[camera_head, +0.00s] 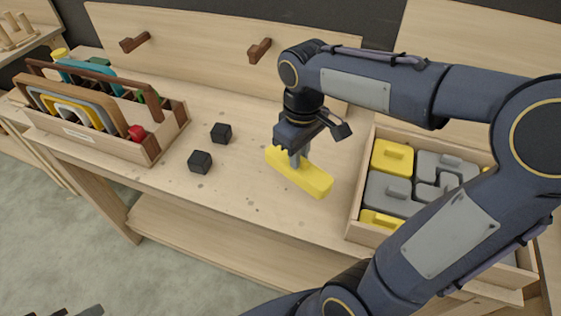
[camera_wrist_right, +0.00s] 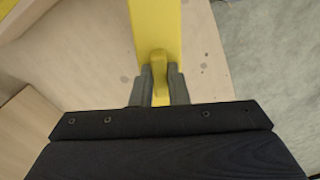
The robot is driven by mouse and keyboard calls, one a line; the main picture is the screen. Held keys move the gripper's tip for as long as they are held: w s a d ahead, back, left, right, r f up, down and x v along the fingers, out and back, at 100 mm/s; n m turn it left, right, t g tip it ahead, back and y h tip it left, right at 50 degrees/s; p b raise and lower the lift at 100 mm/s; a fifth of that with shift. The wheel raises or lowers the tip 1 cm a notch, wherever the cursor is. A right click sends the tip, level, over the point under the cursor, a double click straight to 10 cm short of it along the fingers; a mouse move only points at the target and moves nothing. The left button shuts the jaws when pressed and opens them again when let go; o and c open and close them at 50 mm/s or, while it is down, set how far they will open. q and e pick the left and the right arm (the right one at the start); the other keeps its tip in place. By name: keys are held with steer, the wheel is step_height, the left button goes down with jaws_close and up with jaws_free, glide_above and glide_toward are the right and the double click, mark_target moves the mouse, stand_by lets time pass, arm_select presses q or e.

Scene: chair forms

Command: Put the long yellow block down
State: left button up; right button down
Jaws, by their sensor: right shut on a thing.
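The long yellow block (camera_head: 299,175) is over the middle of the wooden workbench (camera_head: 232,180), lying roughly level with its right end nearer the front edge. My right gripper (camera_head: 297,158) points down and is shut on a small raised grip on the block's top. In the right wrist view, the two grey fingers (camera_wrist_right: 159,88) close on this grip, and the yellow block (camera_wrist_right: 155,25) runs up out of the picture. I cannot tell whether the block touches the bench or hangs just above it. My left gripper does not clearly show.
Two black cubes (camera_head: 200,161) (camera_head: 221,133) stand left of the block. A wooden rack (camera_head: 150,150) with coloured arches stands further left. A wooden tray (camera_head: 356,190) with yellow and grey blocks is on the right. The bench around the block is bare.

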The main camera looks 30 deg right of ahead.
mark_target(283, 158)
steer(key=w+f, duration=0.1)
steer(key=f, duration=0.1)
steer(key=w+f, duration=0.1)
steer(key=w, duration=0.1)
steer(key=w+a+f, duration=0.1)
steer(key=w+f, duration=0.1)
steer(key=shift+f, duration=0.3)
steer(key=shift+w+a+f, duration=0.1)
steer(key=shift+w+f, duration=0.05)
steer(key=shift+f, duration=1.65)
steer(key=shift+f, duration=0.2)
steer(key=c, duration=1.4)
jaws_free()
steer(key=shift+r, duration=0.1)
